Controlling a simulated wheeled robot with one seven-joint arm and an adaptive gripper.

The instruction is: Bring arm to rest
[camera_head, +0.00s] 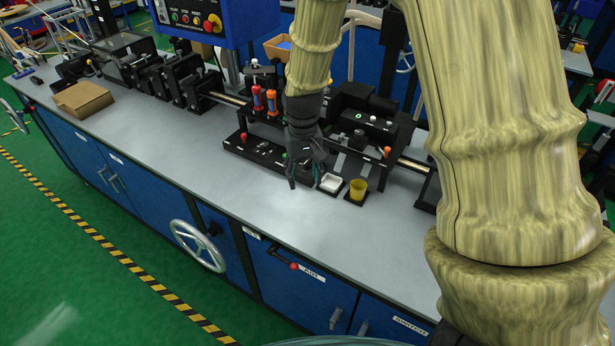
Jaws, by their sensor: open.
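My gripper (303,172) hangs from my arm, fingers pointing down, above the front part of the grey bench top (190,150). It is open and I see nothing between its fingers. It is just left of a small white dish (331,183) and a yellow cup (357,190), each on a dark base. A black panel with small knobs (262,158) lies directly left of and partly behind the gripper. My arm covers much of the right side of the view.
Black machine units (175,82) line the back of the bench. Orange-red cylinders (257,98) stand behind the gripper. A cardboard box (83,100) lies at left. A handwheel (198,246) and a red-knobbed lever (294,266) stick out from the blue front. The bench's front strip is clear.

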